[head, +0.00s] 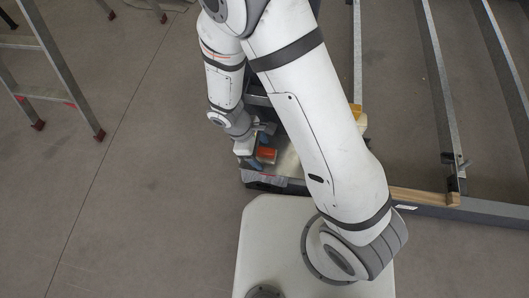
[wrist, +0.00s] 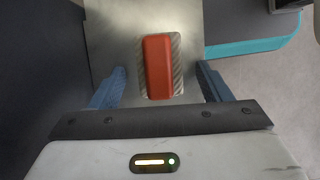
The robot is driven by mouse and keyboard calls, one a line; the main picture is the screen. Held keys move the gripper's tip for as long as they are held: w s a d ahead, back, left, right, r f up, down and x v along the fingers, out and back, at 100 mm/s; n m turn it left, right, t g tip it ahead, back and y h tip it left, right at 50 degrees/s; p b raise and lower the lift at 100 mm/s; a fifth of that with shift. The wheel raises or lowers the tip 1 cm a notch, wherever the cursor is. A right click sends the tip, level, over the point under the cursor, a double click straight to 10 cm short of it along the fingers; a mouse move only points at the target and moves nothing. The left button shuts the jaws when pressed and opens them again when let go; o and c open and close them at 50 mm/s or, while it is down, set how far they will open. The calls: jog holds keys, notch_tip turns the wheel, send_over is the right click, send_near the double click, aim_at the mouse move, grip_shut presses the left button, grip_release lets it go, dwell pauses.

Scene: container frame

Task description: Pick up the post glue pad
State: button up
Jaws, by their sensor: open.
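The post glue pad (wrist: 158,67) is a red-orange block lying on a grey metal plate (wrist: 112,30) in the wrist view. A textured grey patch shows around its edges. My gripper (wrist: 159,80) is open, with one blue-grey finger on each side of the pad and a gap on both sides. The fingers do not touch it. In the head view the pad (head: 266,155) shows as a small orange block beside my gripper (head: 257,163), partly hidden by it.
A metal frame with long rails (head: 447,90) and a wooden strip (head: 420,196) lies at the right. Metal trestle legs (head: 62,70) stand at the upper left. A teal-edged dark part (wrist: 250,47) is right of the plate.

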jog(key=shift+c, duration=0.5)
jog(key=c, duration=1)
jog(key=shift+r, duration=0.1)
